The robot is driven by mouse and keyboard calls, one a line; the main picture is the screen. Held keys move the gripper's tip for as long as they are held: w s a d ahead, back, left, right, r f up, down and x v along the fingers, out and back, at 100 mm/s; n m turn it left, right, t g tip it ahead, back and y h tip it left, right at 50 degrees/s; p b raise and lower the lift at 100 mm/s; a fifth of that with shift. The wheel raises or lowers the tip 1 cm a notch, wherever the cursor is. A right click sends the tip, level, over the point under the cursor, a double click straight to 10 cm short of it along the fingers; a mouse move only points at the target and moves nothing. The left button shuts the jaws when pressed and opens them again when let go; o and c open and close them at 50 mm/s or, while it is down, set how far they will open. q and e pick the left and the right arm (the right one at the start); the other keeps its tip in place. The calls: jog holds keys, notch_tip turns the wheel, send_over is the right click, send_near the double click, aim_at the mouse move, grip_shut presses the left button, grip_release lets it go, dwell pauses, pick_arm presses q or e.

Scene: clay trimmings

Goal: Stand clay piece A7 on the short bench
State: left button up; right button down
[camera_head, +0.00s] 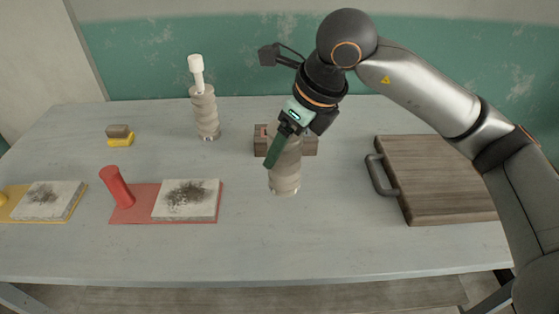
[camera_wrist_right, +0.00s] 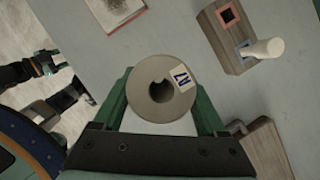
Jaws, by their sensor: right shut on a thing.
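Clay piece A7 (camera_head: 285,176) is a beige, ribbed upright cylinder over the table. My right gripper (camera_head: 279,147) is shut on its upper part. In the wrist view the green fingers flank its round top (camera_wrist_right: 153,103), which has a central hole and an "A7" label. Whether its base touches the table is unclear. Brown wooden blocks (camera_head: 261,140) stand just behind it, partly hidden; I cannot tell whether they are the short bench. Dark parts (camera_wrist_right: 46,64) at the wrist view's left look like my left gripper, its jaws unclear.
A ribbed piece (camera_head: 205,115) with a white top stands back left. A red mat (camera_head: 143,202) with a slab and red cylinder lies left. A wooden board (camera_head: 435,180) with a handle is right. The front table is clear.

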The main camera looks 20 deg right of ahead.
aim_at(279, 162)
jog(key=shift+w+a+f, duration=0.1)
jog(key=shift+w+f, duration=0.6)
jog(key=shift+f, duration=0.05)
jog(key=f, duration=0.3)
jog(key=shift+w+f, duration=0.3)
jog(key=shift+f, duration=0.05)
jog(key=shift+b, duration=0.3)
jog(key=shift+f, duration=0.2)
grip_release()
